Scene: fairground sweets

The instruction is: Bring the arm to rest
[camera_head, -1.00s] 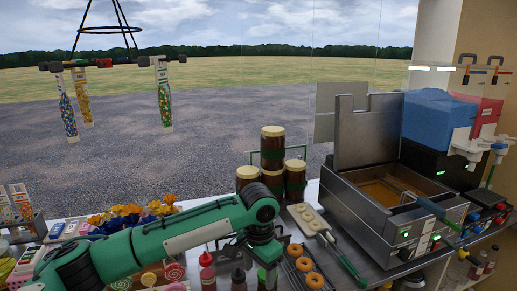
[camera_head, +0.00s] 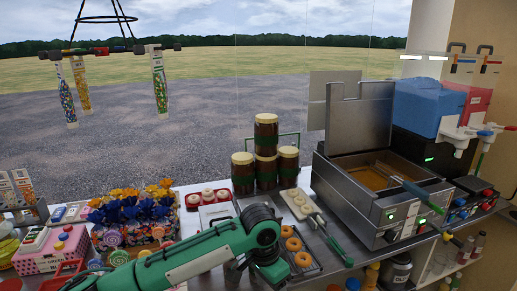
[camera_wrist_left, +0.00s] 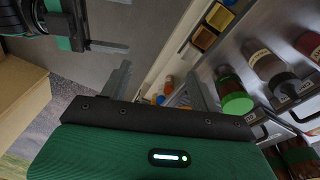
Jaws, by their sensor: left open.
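My left arm (camera_head: 205,250) is green and grey and reaches in from the lower left of the head view, bent at a dark joint above the counter front. Its gripper is below the frame there. In the left wrist view my left gripper (camera_wrist_left: 162,88) shows two grey fingers spread apart with nothing between them. Past the fingers are a pale shelf edge and small bottles, apart from the fingers. A green and black part with a grey finger-like bar at the wrist view's upper left looks like my other gripper (camera_wrist_left: 98,46); its opening cannot be judged.
A fryer (camera_head: 385,195) stands right, beside a tray of doughnuts (camera_head: 302,258). Stacked brown jars (camera_head: 265,165) stand behind the arm. Wrapped sweets (camera_head: 135,212) are at left. A green-lidded jar (camera_wrist_left: 232,95) and bottles are right of the fingers. Sprinkle tubes (camera_head: 160,85) hang upper left.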

